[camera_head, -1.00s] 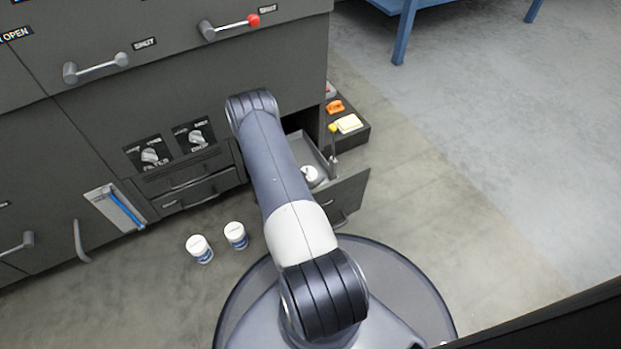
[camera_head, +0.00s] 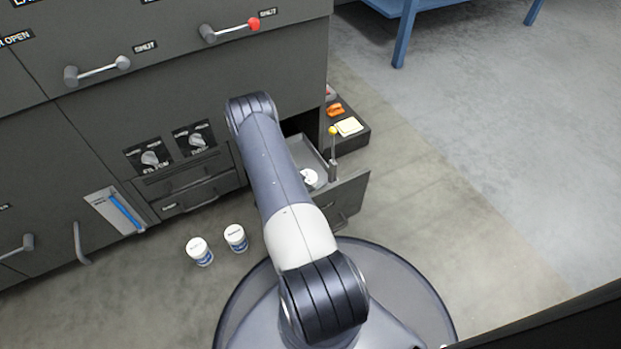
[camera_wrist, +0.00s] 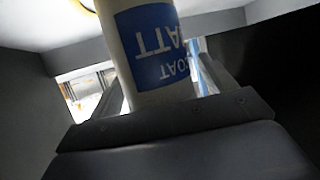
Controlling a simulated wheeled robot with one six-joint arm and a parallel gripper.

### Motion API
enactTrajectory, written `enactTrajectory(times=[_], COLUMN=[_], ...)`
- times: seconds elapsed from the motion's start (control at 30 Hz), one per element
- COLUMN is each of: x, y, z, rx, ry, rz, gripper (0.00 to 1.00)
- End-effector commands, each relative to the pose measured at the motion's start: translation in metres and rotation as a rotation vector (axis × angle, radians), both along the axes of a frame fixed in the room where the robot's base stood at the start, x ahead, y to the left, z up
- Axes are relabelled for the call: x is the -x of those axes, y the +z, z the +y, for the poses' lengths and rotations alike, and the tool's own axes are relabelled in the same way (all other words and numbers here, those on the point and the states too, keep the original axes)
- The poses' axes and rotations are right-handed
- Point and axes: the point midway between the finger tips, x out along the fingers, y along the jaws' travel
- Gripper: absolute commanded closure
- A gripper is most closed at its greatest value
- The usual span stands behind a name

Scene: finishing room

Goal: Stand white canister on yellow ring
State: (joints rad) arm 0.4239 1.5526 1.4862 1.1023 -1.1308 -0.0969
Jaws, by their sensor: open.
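A white canister (camera_wrist: 128,45) with a blue label fills the middle of the wrist view, its lettering upside down. My gripper (camera_wrist: 165,88) is open, with one finger on each side of the canister. A yellow ring (camera_wrist: 78,42) shows partly at the top left of the wrist view, around a pale surface; the canister hides part of it. I cannot tell whether canister and ring touch. In the head view a round white top (camera_head: 309,178) shows inside the open drawer, beside my arm. My arm hides the gripper there.
The open drawer (camera_head: 350,190) has walls close around the gripper. A rod with a yellow knob (camera_head: 332,131) stands at its right side. Two more white canisters (camera_head: 200,252) (camera_head: 236,238) stand on the floor to the left. A dark box (camera_head: 358,138) lies behind the drawer.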

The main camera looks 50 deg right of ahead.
Motion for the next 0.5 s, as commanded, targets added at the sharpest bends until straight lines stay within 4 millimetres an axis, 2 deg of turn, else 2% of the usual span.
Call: enactTrajectory(times=[0.3,0.5], x=[0.004,0.007], y=[0.028,0.04], z=[0.059,0.09], rx=[-0.001,-0.001], ry=[0.007,0.006], rz=[0.004,0.003], gripper=[0.21,0.21])
